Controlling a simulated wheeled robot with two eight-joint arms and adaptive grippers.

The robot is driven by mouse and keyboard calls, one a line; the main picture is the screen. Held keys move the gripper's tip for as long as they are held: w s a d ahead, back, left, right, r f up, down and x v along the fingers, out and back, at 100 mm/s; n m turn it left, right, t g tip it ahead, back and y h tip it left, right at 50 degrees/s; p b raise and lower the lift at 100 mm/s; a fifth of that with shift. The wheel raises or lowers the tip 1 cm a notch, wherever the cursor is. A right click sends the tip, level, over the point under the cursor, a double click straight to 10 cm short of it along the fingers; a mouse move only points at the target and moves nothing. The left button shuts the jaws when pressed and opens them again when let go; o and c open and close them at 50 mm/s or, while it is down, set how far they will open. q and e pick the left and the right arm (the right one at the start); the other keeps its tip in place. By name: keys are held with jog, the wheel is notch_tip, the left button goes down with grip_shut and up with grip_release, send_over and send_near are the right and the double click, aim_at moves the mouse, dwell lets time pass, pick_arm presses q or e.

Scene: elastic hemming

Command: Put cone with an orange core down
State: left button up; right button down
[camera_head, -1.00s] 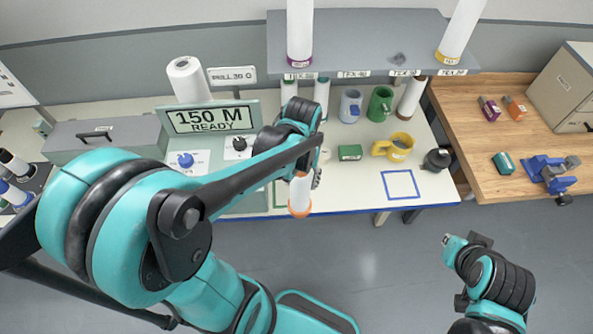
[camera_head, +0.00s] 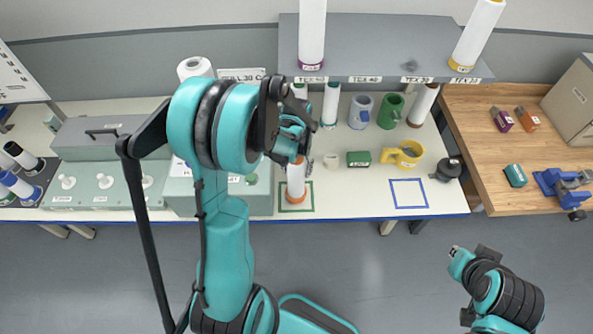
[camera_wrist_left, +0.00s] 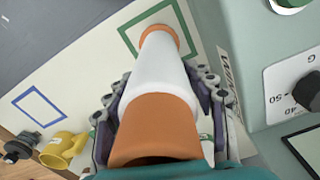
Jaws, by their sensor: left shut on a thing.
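The cone with an orange core (camera_head: 296,178) is white with orange ends. My left gripper (camera_head: 291,142) is shut on it, and the left wrist view shows a finger on each side of the white cone (camera_wrist_left: 158,75). The cone's far end lies over the green square outline (camera_head: 311,209) on the table; that outline also shows in the left wrist view (camera_wrist_left: 124,36). I cannot tell whether the cone touches the table. My right gripper (camera_head: 456,252) is at the lower right, away from the table, its jaws unclear.
A blue square outline (camera_head: 425,206) lies empty to the right. A yellow mug (camera_head: 407,155), a green box (camera_head: 358,159) and a dark round object (camera_head: 448,169) stand behind. Other cones stand under and on the grey shelf (camera_head: 390,40). A grey-green machine (camera_head: 100,180) is left.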

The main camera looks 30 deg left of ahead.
pick_arm(q)
jog(key=shift+w+f, duration=0.1)
jog(key=shift+f, duration=0.5)
jog(key=shift+r, duration=0.1)
jog(key=o, duration=0.9)
jog(key=shift+f, duration=0.25)
jog(key=shift+c, duration=0.2)
jog(key=o, duration=0.4)
jog(key=shift+o, duration=0.2)
jog(key=shift+r, duration=0.1)
